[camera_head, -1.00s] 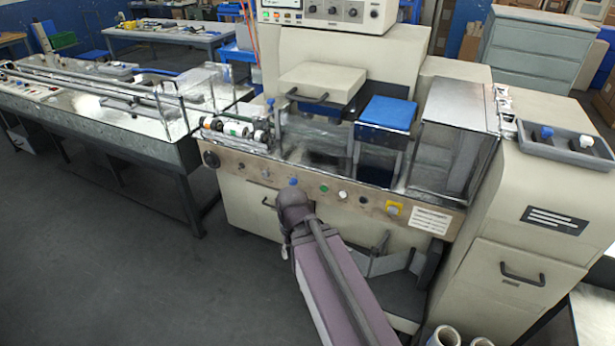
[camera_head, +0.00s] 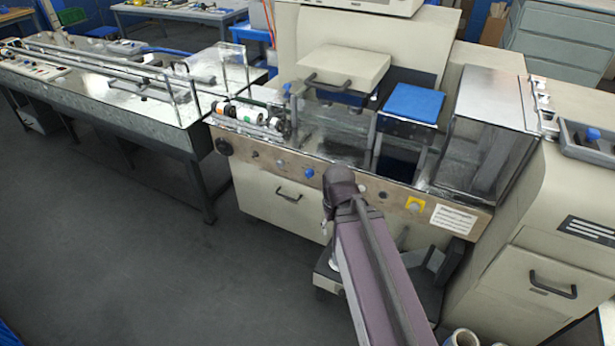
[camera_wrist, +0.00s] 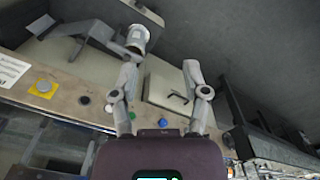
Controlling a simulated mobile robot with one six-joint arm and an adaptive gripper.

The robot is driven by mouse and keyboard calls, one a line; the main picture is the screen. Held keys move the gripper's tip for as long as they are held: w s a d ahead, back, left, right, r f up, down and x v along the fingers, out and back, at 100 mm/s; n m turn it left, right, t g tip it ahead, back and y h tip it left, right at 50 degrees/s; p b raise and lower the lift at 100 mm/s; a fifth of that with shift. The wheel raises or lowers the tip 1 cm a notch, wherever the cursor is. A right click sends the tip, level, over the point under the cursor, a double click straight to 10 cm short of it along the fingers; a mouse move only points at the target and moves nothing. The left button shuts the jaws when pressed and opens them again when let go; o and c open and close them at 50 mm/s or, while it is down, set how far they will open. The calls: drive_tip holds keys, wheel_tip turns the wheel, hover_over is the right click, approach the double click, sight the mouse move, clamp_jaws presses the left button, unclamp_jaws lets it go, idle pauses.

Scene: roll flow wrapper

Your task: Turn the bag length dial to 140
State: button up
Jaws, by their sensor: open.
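In the head view the control box (camera_head: 385,6) at the top of the cream wrapping machine shows only its lower edge, so its dials are out of the picture. A black round knob (camera_head: 223,146) sits at the left end of the steel front panel (camera_head: 245,140). No label or number is readable, so I cannot tell whether this knob is the bag length dial. In the wrist view my gripper (camera_wrist: 161,72) is open and empty, its two fingers spread in front of the machine's lower front.
The front panel carries a blue button (camera_head: 309,173), a green button (camera_wrist: 109,109) and a yellow switch (camera_head: 415,203). A cream drawer with a dark handle (camera_head: 289,197) lies below. A long steel conveyor table (camera_head: 110,115) stands at left. The grey floor before it is clear.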

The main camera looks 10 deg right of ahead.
drive_tip(key=shift+o, duration=1.1)
drive_tip(key=shift+w+f, duration=0.1)
drive_tip(key=w+d+f+m+t+h+b, duration=0.2)
drive_tip(key=w+d+f+m+h+b, duration=0.15)
drive_tip(key=w+f+b, duration=0.55)
drive_tip(key=m+t+h+b, duration=0.55)
drive_tip(key=t+b, duration=0.75)
drive_tip(key=b, duration=1.8)
approach(308, 175)
drive_tip(key=s+a+n+h, duration=0.2)
drive_tip(key=s+a, duration=0.1)
drive_tip(key=shift+w+a+f, duration=0.1)
drive_tip(key=shift+w+f, duration=0.05)
drive_tip(key=shift+f, duration=0.1)
drive_tip(key=x, duration=1.3)
drive_tip(key=shift+w+d+f, duration=0.3)
drive_tip(key=shift+f, duration=0.05)
